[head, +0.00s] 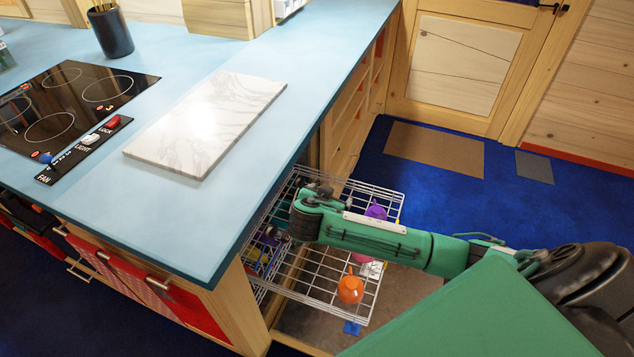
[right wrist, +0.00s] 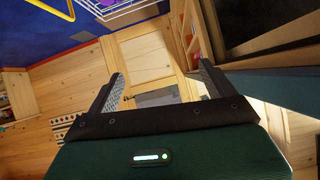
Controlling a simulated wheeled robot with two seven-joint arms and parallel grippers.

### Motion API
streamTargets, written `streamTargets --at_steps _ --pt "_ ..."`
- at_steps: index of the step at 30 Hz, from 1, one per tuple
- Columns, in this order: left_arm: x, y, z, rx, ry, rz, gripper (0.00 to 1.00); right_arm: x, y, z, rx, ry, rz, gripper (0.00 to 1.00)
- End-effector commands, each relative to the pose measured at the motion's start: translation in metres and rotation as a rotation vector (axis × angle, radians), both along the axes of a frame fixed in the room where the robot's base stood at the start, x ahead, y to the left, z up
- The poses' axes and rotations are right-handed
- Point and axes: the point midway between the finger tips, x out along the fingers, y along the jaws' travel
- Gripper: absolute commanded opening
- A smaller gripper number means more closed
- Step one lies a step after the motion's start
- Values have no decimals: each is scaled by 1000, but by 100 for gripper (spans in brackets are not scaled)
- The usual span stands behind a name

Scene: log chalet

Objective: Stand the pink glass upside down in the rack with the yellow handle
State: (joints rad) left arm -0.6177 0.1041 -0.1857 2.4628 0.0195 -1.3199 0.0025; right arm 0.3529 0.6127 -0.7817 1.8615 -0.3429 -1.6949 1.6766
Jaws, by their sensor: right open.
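In the head view a pink item (head: 371,268), perhaps the pink glass, is partly hidden under my right forearm in the wire rack (head: 318,292); I cannot tell how it stands. A yellow handle (right wrist: 69,9) shows at the top left of the right wrist view, near a white wire rack edge (right wrist: 128,11). My right gripper (right wrist: 162,72) is open, with nothing between its fingers. In the head view the right arm reaches left over the wire racks, and its hand is near the counter edge. My left gripper is not in view.
An orange item (head: 350,289) and a purple item (head: 376,211) are at the racks. A blue clip (head: 352,327) is on the near rack edge. The light blue counter (head: 250,160) overhangs the racks' left side and holds a marble board (head: 207,122).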

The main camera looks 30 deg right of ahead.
Motion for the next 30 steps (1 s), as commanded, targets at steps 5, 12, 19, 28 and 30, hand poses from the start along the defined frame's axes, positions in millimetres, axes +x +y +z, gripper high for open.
streamTargets --at_steps 5,12,19,28,30 --pt "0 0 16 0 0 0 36 2 10 20 87 58 84 86" --pt "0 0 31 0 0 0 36 0 23 41 190 150 197 86" --pt "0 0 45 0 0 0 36 -4 37 61 276 243 307 86" --pt "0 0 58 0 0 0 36 -12 51 80 348 347 418 86" --pt "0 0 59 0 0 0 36 -13 53 82 357 360 431 86"
